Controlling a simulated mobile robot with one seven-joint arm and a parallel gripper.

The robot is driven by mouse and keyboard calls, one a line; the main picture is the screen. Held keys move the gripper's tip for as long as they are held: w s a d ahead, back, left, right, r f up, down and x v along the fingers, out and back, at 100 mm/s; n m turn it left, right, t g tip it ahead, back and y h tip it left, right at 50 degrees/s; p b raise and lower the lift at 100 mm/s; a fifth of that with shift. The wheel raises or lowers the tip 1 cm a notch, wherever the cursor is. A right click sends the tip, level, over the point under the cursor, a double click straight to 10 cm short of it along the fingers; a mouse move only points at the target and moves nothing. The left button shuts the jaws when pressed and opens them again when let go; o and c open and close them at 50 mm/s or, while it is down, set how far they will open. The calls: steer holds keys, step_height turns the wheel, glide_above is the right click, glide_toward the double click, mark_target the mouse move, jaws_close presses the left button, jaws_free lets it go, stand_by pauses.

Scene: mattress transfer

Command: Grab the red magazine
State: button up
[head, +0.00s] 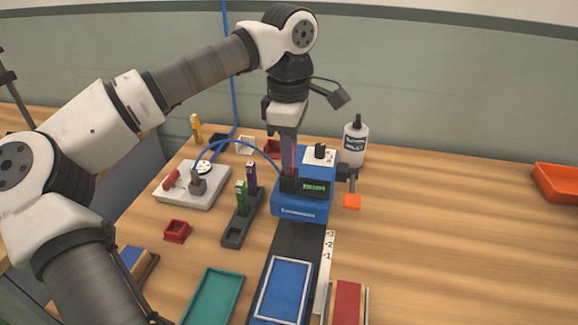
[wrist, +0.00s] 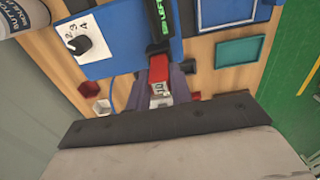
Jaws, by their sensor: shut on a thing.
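My gripper (wrist: 160,95) is shut on the red magazine (wrist: 158,68), which shows between the fingers in the wrist view with a pale marking on its near end. In the head view my gripper (head: 288,155) points down over the dark slot block (head: 289,186) at the left of the blue machine (head: 298,211). The fingers hide most of the magazine there. I cannot tell whether its lower end is inside the slot block. A green magazine (head: 241,196) and a purple magazine (head: 252,177) stand upright in a dark rack (head: 234,238) to the left.
A yellow magazine (head: 196,128) stands at the back left. A grey-white fixture (head: 205,195) with a blue hose lies left. A blue tray (head: 283,290) and a teal tray (head: 213,297) lie in front. The table's right side is mostly clear.

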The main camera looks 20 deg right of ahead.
jaws_close()
